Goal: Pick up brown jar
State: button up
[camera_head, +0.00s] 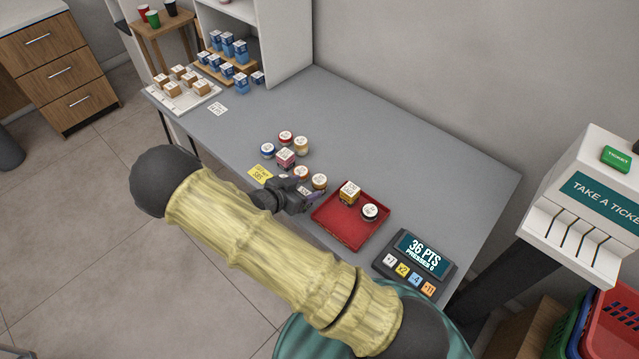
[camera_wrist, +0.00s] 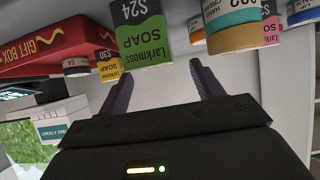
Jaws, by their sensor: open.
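Several jars stand in a loose group on the grey counter. A tan jar (camera_head: 301,145) stands farther back. My gripper is low at the counter's front edge, open and empty. In the wrist view, turned upside down, a green soap (camera_wrist: 143,38) lies ahead between the spread fingers (camera_wrist: 162,80). A jar with an orange band (camera_wrist: 234,38) is just right of them.
A red tray (camera_head: 328,224) with a yellow soap box (camera_head: 349,192) and a dark jar (camera_head: 370,212) lies right of my gripper. Beyond it is a points display (camera_head: 424,249). A red-lidded jar (camera_head: 285,137), blue jar (camera_head: 267,150) and pink soap (camera_head: 285,158) crowd the group. The counter's back right is clear.

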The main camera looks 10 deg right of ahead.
aim_at(317, 182)
dwell(0.3)
jog(key=x, duration=0.1)
jog(key=p+x, duration=0.1)
jog(key=x, duration=0.2)
jog(key=shift+w+d+r, duration=0.2)
jog(key=shift+d, duration=0.35)
jog(key=shift+w+d+f, duration=0.15)
jog(key=shift+d+f, duration=0.05)
jog(key=c, duration=1.1)
